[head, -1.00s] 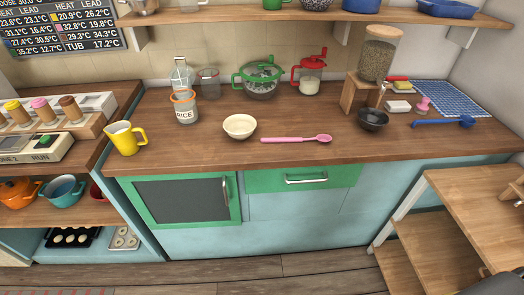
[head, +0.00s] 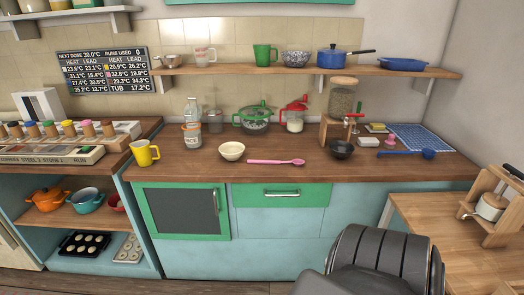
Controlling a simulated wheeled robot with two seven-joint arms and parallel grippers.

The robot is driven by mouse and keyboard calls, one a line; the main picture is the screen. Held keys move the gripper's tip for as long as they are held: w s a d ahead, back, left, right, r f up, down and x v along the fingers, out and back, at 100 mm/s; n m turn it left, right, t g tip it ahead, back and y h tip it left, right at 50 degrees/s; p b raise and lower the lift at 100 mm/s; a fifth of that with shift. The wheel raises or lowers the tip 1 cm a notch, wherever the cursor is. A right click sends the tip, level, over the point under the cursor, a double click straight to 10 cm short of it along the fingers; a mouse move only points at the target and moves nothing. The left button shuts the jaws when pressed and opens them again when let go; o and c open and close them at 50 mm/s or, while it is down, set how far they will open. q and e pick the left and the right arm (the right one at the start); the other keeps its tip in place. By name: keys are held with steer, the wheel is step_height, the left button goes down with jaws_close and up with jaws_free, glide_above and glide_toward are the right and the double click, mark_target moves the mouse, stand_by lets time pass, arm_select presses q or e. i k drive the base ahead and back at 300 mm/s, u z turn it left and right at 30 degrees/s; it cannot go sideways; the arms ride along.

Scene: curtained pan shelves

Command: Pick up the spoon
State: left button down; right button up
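A pink spoon (head: 277,162) lies flat on the wooden counter (head: 210,167) near its front edge, with its bowl to the right. A blue spoon or ladle (head: 408,154) lies further right on the counter, in front of a blue checked cloth. A dark grey part of my own arm stands in the lower right of the head view, in front of the lower cabinets. Neither gripper shows, so I cannot see their fingers.
A cream bowl (head: 231,151) stands left of the pink spoon and a black bowl (head: 341,149) right of it. The rice jar (head: 192,138) and yellow jug (head: 144,153) are further left. A wooden stand (head: 495,208) holding a small pot is at the right.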

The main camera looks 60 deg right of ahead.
mark_target(297, 162)
steer(key=z, duration=0.05)
steer(key=i, duration=1.85)
steer(key=z, duration=1.55)
steer(key=i, duration=0.75)
steer(key=z, duration=0.85)
